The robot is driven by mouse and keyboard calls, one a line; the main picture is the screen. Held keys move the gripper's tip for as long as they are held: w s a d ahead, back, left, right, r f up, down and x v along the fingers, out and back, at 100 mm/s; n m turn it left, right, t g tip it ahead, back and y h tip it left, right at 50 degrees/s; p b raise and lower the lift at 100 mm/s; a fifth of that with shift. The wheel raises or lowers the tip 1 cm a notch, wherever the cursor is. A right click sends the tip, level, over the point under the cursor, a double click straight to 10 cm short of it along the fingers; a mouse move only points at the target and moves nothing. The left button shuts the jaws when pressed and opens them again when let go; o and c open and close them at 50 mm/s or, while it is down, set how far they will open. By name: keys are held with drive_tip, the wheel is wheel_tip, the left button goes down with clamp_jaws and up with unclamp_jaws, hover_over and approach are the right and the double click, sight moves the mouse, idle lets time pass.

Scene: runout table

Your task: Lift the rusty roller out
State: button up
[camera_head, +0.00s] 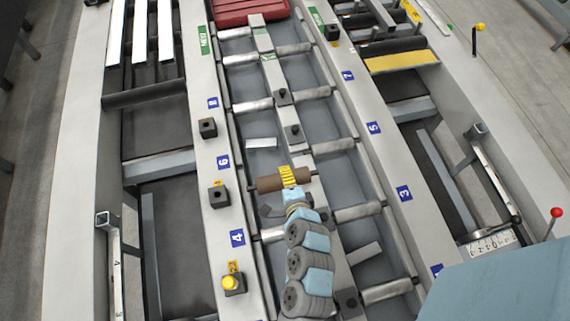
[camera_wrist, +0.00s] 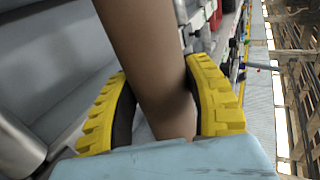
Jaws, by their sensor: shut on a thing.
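The rusty roller (camera_head: 268,185) is a brown cylinder with thin dark shaft ends. It lies across the roller bed in the head view, and its middle is covered by my gripper. My gripper (camera_head: 288,175) has yellow ribbed fingers and is shut on the rusty roller. In the wrist view the brown roller (camera_wrist: 150,55) runs between the two yellow fingers (camera_wrist: 165,105), one on each side of it. Whether the shaft ends rest in the side rails or are clear of them, I cannot tell.
Clean grey rollers (camera_head: 334,146) lie in the bed ahead of and behind it. Side rails (camera_head: 404,190) carry blue number tags and small black boxes (camera_head: 218,197). A red block (camera_head: 250,11) is at the far end.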

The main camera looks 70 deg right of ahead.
drive_tip(key=shift+r+p, duration=3.6)
drive_tip(key=shift+r, duration=0.3)
